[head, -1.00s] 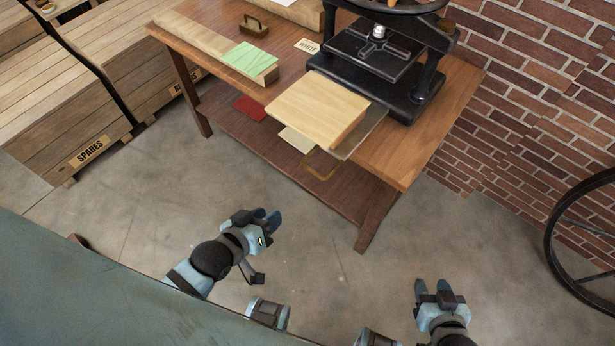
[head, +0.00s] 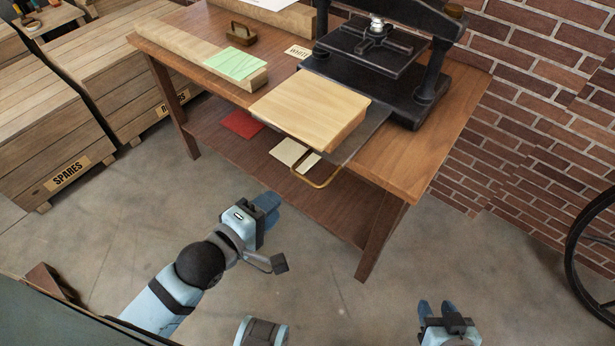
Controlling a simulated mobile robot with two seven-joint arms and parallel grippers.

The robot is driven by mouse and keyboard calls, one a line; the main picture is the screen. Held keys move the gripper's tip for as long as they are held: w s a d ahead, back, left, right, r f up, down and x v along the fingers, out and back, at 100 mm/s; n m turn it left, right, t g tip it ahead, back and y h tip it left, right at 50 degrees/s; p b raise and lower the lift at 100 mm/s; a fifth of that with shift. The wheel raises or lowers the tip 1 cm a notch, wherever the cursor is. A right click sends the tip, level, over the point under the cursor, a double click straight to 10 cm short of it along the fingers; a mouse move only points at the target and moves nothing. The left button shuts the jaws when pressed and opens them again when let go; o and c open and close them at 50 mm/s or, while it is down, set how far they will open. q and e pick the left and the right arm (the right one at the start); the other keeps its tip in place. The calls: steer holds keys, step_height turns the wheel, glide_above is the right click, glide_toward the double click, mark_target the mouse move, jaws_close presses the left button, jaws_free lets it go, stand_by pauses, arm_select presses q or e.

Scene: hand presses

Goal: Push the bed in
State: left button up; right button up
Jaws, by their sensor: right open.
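The bed is a dark flat plate (head: 362,140) sliding out of the black press (head: 385,55) toward the table's front edge. A pale wooden block (head: 310,103) lies on it. A brass loop handle (head: 322,182) hangs at the bed's front, beyond the table edge. My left gripper (head: 267,208) is below and left of the handle, apart from it, over the floor; its fingers look close together and I cannot tell whether they are open. My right gripper (head: 437,308) is at the bottom right, open and empty, far from the bed.
The wooden table (head: 400,175) has a lower shelf with a red sheet (head: 241,124) and pale cards (head: 289,152). A green pad (head: 235,63) lies left of the bed. Crates (head: 45,140) stand left; a brick wall and a spoked wheel (head: 590,255) are right.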

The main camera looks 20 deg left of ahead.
mark_target(306, 178)
arm_select(q)
steer(key=b+x, duration=0.1)
steer(key=x, duration=1)
steer(key=shift+w+d+f, duration=0.1)
steer(key=shift+w+f, duration=0.05)
steer(key=shift+w, duration=0.15)
jaws_close()
